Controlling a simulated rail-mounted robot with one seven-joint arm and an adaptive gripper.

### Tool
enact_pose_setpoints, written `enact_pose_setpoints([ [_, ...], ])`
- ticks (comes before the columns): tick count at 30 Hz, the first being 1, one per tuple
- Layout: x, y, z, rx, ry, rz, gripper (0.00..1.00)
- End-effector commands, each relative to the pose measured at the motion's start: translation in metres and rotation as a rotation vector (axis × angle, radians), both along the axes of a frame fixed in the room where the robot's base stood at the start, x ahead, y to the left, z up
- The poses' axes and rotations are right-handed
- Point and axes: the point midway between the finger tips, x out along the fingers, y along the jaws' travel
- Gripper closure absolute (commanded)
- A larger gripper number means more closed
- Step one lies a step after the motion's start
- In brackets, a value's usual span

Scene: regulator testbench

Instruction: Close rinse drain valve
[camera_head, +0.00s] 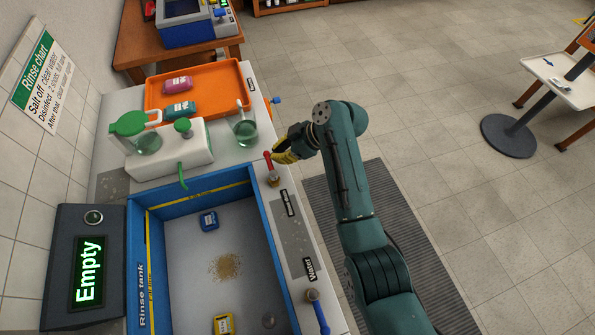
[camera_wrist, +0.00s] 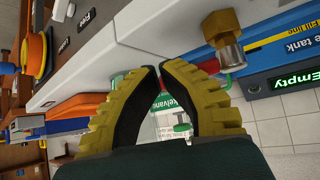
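The valve with a red lever (camera_head: 267,160) and brass body (camera_head: 273,179) stands on the right rim of the rinse tank (camera_head: 190,187). Its nearby label is too small to read. In the wrist view its brass body (camera_wrist: 228,52) is at upper right, with part of the red lever (camera_wrist: 235,70) showing behind the right finger. My gripper (camera_head: 279,157) is just right of the red lever in the head view. In the wrist view its yellow fingers (camera_wrist: 159,68) almost meet at the tips. Whether they touch the lever is unclear.
A blue-lever valve (camera_head: 319,312) marked Water sits on the near right rim. A display (camera_head: 89,270) reads "Empty". The tank holds a blue item (camera_head: 209,221), a yellow item (camera_head: 223,324) and brown grains (camera_head: 225,266). A flask (camera_head: 244,132) stands behind the red-lever valve.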

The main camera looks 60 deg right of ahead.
Motion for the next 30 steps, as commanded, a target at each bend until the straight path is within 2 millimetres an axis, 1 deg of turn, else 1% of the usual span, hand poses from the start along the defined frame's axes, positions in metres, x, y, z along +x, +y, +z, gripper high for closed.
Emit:
enact_pose_setpoints([
  [4, -0.007, -0.008, 0.001, 0.0, 0.0, 0.001, 1.0],
  [8, -0.021, -0.025, 0.007, -0.002, 0.0, 0.007, 1.0],
  [15, -0.049, -0.057, 0.049, -0.002, -0.001, 0.011, 1.0],
  [18, -0.058, -0.067, 0.063, -0.001, 0.0, 0.012, 1.0],
  [21, -0.064, -0.075, 0.072, -0.001, 0.0, 0.012, 1.0],
  [24, -0.067, -0.077, 0.077, 0.001, 0.0, 0.013, 1.0],
  [30, -0.067, -0.078, 0.078, 0.001, 0.0, 0.013, 1.0],
])
